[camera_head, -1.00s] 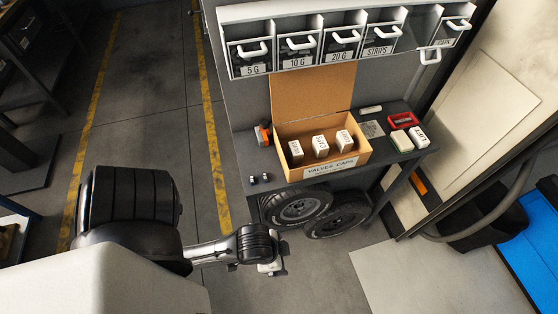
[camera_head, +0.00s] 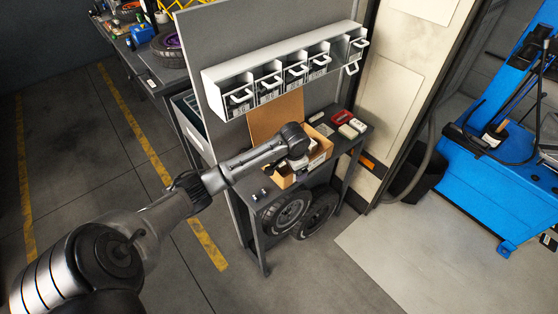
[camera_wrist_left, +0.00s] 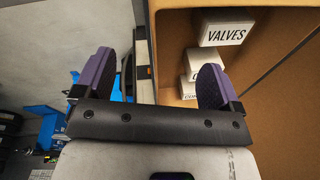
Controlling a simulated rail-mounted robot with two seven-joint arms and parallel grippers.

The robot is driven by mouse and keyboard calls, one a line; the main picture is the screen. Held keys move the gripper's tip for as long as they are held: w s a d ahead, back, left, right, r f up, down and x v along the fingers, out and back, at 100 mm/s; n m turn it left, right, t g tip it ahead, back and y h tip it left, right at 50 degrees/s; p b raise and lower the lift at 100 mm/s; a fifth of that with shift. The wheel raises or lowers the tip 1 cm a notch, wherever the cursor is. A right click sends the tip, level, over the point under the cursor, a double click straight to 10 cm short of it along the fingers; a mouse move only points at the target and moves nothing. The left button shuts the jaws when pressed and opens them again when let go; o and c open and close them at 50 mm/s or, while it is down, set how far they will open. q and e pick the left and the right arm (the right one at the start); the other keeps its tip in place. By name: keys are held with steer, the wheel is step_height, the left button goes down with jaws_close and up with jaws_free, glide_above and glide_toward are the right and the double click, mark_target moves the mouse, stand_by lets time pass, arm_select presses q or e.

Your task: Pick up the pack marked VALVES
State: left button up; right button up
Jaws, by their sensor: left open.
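The VALVES pack (camera_wrist_left: 224,33) is a small white block with black lettering, inside an open cardboard box (camera_head: 286,182). In the left wrist view it lies right of and beyond my fingers, apart from them. Two other white packs (camera_wrist_left: 205,62) (camera_wrist_left: 189,90) are partly behind my right-hand finger, their lettering mostly hidden. My left gripper (camera_wrist_left: 155,80) is open and empty, its purple-padded fingers straddling the box's edge. In the head view my left arm reaches over the box, and its wrist (camera_head: 297,145) hides most of the contents. My right gripper is not in view.
The box stands on a dark bench (camera_head: 345,147) with its flap (camera_head: 276,117) raised. A white drawer rack (camera_head: 285,73) hangs above. A red tray (camera_head: 341,118) and white packs (camera_head: 348,131) lie to the right. Tyres (camera_head: 287,212) sit underneath. Open floor lies in front.

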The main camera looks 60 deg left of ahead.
arm_select(q)
steer(key=a, duration=0.2)
steer(key=a+r+n+g, duration=0.1)
steer(key=a, duration=0.2)
steer(key=s+a+r+n+h, duration=0.1)
steer(key=a, duration=0.1)
steer(key=shift+a+p, duration=0.25)
steer(key=shift+p, duration=0.15)
steer(key=shift+a+f, duration=0.15)
steer(key=shift+a, duration=0.1)
steer(key=shift+s+f+b, duration=0.15)
steer(key=shift+f+b, duration=0.4)
steer(key=shift+f, duration=3.05)
steer(key=c, duration=1)
steer(key=shift+r, duration=0.15)
